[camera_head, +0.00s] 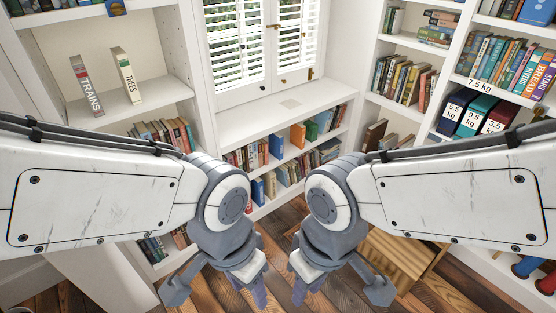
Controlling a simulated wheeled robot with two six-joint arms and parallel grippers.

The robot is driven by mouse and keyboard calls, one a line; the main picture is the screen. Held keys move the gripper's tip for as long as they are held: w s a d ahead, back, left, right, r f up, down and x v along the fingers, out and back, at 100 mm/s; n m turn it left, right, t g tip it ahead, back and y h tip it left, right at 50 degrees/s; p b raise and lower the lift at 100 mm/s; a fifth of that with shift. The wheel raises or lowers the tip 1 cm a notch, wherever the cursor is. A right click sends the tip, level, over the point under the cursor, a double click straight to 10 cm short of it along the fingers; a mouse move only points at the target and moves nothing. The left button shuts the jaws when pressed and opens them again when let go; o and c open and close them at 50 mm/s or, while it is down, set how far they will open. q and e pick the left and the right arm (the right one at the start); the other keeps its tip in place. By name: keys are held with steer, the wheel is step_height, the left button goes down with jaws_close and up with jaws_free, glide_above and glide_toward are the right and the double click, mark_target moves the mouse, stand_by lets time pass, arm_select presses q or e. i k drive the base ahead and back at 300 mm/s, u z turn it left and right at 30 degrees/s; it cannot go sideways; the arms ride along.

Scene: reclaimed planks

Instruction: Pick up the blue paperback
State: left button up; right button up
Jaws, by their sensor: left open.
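Several blue books are in view, and I cannot tell which is the blue paperback. One blue book (276,146) stands upright on the shelf under the window, left of an orange book. Another blue book (257,191) stands on the shelf below, close beside my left wrist. My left gripper (252,287) is open and empty, pointing down in front of the low shelves, apart from the books. My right gripper (306,286) hangs beside it, holding nothing that I can see; its finger gap is unclear. My arms hide parts of the shelves.
An orange book (297,135) and a green book (312,131) stand near the upper blue one. TRAINS (86,86) and TREES (126,76) books stand at left. A wooden crate (402,257) sits on the plank floor below my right arm.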

mark_target(276, 140)
steer(key=u, duration=0.75)
steer(key=i, duration=2.3)
steer(key=z, duration=2.3)
